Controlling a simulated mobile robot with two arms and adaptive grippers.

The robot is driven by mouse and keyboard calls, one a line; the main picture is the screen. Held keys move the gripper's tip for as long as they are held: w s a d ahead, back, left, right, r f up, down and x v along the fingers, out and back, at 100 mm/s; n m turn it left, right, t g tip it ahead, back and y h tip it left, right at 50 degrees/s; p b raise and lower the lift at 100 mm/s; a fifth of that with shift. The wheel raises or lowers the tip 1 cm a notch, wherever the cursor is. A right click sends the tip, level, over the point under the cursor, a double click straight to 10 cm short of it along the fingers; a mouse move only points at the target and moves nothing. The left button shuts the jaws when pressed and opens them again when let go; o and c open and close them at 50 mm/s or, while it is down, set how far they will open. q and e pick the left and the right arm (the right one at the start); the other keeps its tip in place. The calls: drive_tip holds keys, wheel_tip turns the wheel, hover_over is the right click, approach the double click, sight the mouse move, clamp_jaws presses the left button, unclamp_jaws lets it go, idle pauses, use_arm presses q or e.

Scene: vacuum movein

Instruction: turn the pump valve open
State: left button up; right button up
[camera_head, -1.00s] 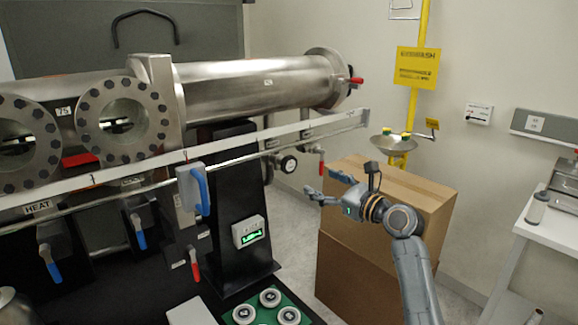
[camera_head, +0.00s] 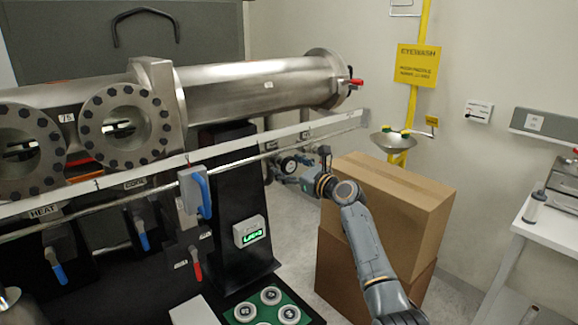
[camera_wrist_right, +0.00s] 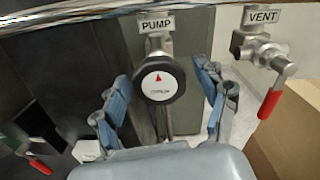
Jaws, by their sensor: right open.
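The pump valve (camera_wrist_right: 160,78) shows in the right wrist view as a round black knob with a white face and a red arrow pointing up, below a PUMP label (camera_wrist_right: 157,24). In the head view the knob (camera_head: 288,165) is small, under the rail. My right gripper (camera_wrist_right: 165,110) is open, with one blue-padded finger on each side of the knob. I cannot tell whether either finger touches it. In the head view the right gripper (camera_head: 296,178) is at the knob, partly hidden by its own wrist. My left gripper is not in view.
A VENT valve (camera_wrist_right: 262,50) with a red handle (camera_wrist_right: 271,103) is just right of the pump valve. Stacked cardboard boxes (camera_head: 400,197) stand close to my right arm. The steel chamber (camera_head: 260,85) and a long rail are above.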

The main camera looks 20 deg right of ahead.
drive_tip(key=c, duration=1.2)
drive_tip(key=shift+o, duration=0.2)
